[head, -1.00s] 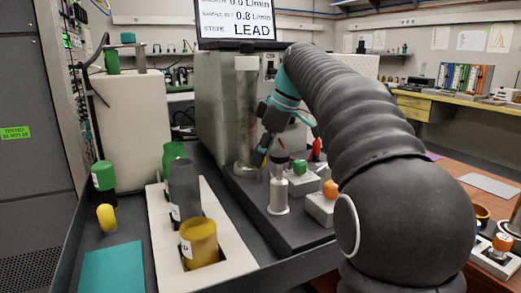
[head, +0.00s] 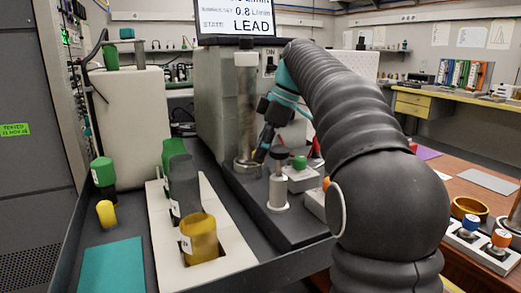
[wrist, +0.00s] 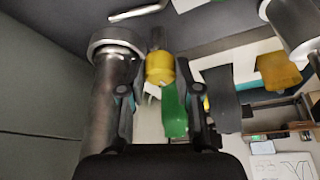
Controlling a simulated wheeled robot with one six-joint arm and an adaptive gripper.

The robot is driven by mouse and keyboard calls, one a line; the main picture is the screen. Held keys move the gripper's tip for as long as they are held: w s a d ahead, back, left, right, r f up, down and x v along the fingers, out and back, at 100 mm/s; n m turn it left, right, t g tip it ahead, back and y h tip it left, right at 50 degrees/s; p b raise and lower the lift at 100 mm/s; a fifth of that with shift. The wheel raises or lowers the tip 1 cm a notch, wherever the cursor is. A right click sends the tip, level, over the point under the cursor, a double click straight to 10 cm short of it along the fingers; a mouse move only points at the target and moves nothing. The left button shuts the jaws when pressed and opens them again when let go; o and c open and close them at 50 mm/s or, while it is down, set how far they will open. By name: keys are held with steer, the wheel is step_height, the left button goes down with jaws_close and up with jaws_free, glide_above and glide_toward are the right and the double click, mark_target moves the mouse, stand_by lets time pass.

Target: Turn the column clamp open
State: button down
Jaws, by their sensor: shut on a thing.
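The metal column (head: 246,100) stands upright against the grey-green cabinet, with a round clamp ring (head: 247,165) at its foot. In the wrist view the column (wrist: 103,105) runs up the left side to the clamp ring (wrist: 115,45). My gripper (head: 261,155) points down just right of the column, beside the ring. In the wrist view my gripper (wrist: 160,75) has a yellow grip (wrist: 160,67) with a dark upper part between its fingers, close beside the ring. It looks like the clamp's lever, and my gripper is shut on it. The exact contact is hard to see.
A tray (head: 215,237) with green, grey and amber jars stands to the left. Right of my gripper are a silver post (head: 278,190) and a box with a green knob (head: 299,162).

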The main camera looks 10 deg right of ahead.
steer(key=c, duration=0.8)
jaws_free()
steer(key=shift+a, duration=0.1)
steer(key=v, duration=0.7)
steer(key=shift+r, duration=0.2)
